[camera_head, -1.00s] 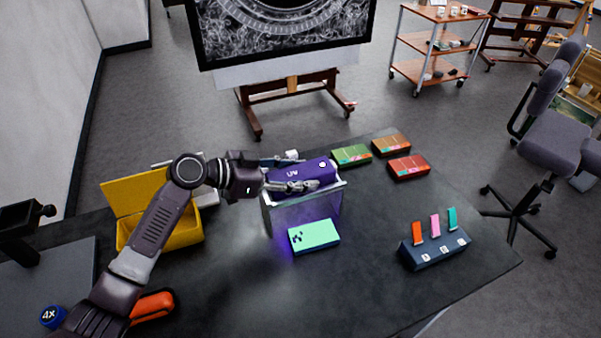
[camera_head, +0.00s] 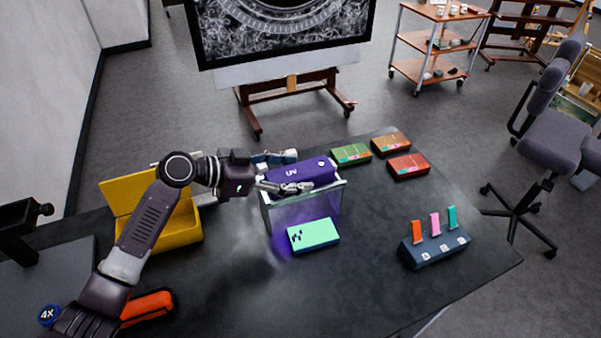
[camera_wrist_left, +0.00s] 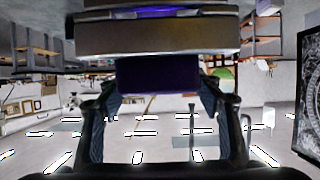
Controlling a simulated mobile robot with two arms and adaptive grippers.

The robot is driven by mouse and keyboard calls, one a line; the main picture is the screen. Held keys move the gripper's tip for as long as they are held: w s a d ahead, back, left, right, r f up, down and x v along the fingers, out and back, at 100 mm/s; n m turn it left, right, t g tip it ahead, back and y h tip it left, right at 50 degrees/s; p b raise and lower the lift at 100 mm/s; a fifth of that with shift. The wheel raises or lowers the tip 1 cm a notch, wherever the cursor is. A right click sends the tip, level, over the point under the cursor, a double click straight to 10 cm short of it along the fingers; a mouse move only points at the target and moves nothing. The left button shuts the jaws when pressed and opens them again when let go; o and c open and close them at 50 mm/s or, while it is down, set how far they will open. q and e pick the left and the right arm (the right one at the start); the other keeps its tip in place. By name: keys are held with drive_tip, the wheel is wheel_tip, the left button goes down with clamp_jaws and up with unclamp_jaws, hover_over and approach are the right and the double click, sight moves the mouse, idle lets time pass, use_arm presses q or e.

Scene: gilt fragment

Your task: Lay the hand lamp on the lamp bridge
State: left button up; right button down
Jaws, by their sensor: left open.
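The purple hand lamp (camera_head: 310,172) lies lengthwise along the top of the lamp bridge (camera_head: 318,205), a clear-walled stand on the dark table. Its violet light falls beneath the bridge. My left gripper (camera_head: 288,173) comes in from the left and is open, with one finger on each side of the lamp's left end. In the left wrist view the lamp's dark purple end (camera_wrist_left: 158,75) shows between the two spread fingers, with a gap on each side. The head view does not show clearly whether a finger touches the lamp. My right gripper is out of view.
A mint-green box (camera_head: 314,234) stands at the bridge's near side. A yellow open case (camera_head: 165,235) is to the left under my arm, with an orange item (camera_head: 148,308) nearer. A dark block with coloured tabs (camera_head: 435,250) stands right. Several coloured boxes (camera_head: 408,166) lie behind.

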use_arm(q)
drive_tip(key=b+v, duration=0.2)
drive_tip(key=v, duration=0.8)
drive_tip(key=shift+a+b, duration=0.2)
drive_tip(key=shift+b, duration=0.1)
drive_tip(key=shift+s, duration=0.1)
